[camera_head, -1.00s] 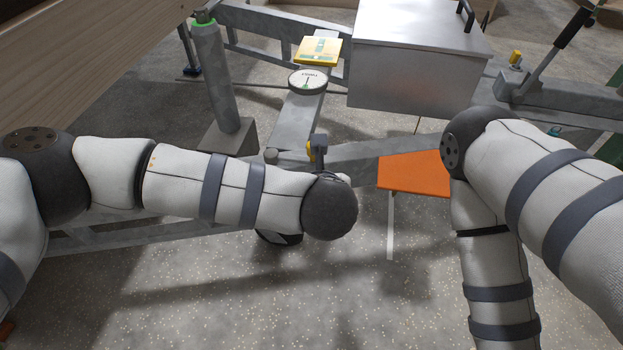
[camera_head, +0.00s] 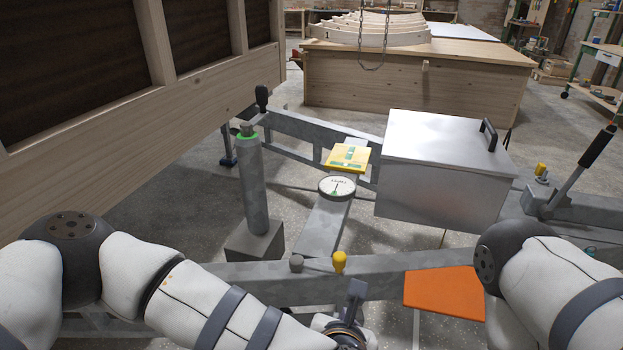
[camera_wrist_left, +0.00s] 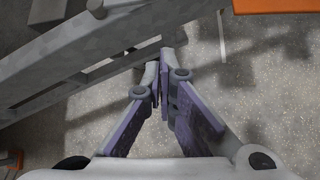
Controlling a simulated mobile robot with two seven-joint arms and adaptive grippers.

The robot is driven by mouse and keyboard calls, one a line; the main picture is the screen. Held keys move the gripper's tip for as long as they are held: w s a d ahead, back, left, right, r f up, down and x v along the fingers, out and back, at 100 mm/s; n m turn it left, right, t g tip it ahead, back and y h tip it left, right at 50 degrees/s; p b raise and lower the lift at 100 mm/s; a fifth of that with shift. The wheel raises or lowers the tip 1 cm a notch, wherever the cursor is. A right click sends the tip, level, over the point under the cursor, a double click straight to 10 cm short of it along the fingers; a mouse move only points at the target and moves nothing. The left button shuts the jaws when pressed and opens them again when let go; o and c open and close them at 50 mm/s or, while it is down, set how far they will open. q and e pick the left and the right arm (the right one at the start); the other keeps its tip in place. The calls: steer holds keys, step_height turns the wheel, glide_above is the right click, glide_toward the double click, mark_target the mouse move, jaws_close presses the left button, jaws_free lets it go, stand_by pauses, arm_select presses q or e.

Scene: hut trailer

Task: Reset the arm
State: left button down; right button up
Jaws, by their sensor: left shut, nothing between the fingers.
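My left arm (camera_head: 205,300) comes in from the left and reaches down to the bottom middle of the head view. My left gripper (camera_head: 355,294) shows only in part there, in front of the grey trailer beam. In the left wrist view, the left gripper (camera_wrist_left: 163,58) has its fingers together, with nothing between them, above the speckled floor. My right arm (camera_head: 540,270) is at the right; its gripper is out of the picture.
The trailer beam (camera_head: 390,268) with a yellow-topped knob (camera_head: 339,262) lies just beyond my left gripper. An orange plate (camera_head: 445,292) is right of it. A metal box (camera_head: 440,185), round gauge (camera_head: 337,188) and grey post (camera_head: 252,185) stand behind. A wooden wall (camera_head: 150,125) is at left.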

arm_select(q)
steer(key=s+a+f+m+g+h+p, duration=0.1)
steer(key=s+a+f+m+g, duration=0.2)
steer(key=s+a+f+m, duration=0.5)
steer(key=s+a+f+m+g+p, duration=0.15)
steer(key=s+a+f+m, duration=0.25)
steer(key=s+m, duration=0.65)
steer(key=s+a+m+g+y, duration=0.2)
steer(key=s+a+m+g, duration=0.5)
steer(key=s+a+m, duration=0.5)
steer(key=s+a+r, duration=0.1)
steer(key=s+a, duration=0.2)
steer(key=a, duration=0.2)
steer(key=shift+y, duration=0.4)
arm_select(e)
steer(key=shift+t, duration=0.7)
steer(key=w+r, duration=0.3)
steer(key=shift+w+r, duration=0.25)
